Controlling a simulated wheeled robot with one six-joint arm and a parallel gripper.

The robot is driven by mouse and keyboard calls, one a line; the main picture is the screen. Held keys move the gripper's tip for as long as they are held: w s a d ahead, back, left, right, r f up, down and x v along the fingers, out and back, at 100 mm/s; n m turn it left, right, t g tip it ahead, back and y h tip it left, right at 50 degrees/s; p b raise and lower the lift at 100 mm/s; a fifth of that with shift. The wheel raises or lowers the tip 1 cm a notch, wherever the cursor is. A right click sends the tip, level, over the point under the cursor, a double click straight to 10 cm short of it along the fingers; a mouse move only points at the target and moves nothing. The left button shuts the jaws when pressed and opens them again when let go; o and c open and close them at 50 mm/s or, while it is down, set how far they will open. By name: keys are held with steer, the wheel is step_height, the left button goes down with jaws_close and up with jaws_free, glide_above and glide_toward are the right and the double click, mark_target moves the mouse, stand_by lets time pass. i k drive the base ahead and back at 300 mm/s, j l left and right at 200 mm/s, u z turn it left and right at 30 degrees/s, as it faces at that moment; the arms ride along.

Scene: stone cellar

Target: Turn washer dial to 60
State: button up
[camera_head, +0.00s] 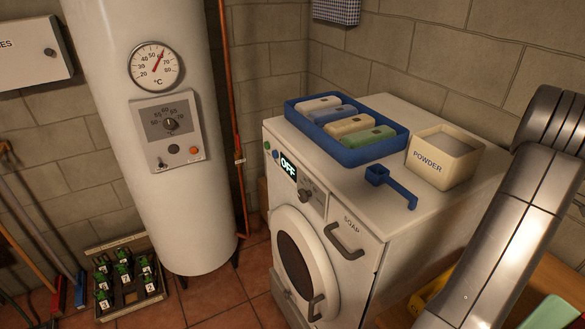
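The white washer (395,215) stands right of centre, with its front facing lower left. Its dark round dial (306,195) sits on the upper front panel, right of a lit display (288,166) that reads OFF. Any numbers around this dial are too small to read. The round door (298,262) below is shut, and a drawer marked SOAP (345,238) has a grey handle. My grey arm comes in along the right side, in front of the washer's right part. My gripper is out of view, so I cannot tell whether it is open or shut.
A blue tray (393,151) with several coloured bars, a POWDER box (466,172) and a blue scoop (378,176) stand on the washer. A white boiler (145,225) stands left, with its own numbered dial (170,125) and thermometer (154,66). Tiled floor lies before the washer.

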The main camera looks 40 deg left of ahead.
mark_target(302, 196)
steer(key=k+j, duration=0.15)
steer(key=k, duration=0.35)
steer(key=k+j, duration=0.15)
steer(key=k, duration=0.3)
steer(key=k+j, duration=0.15)
steer(key=k, duration=0.35)
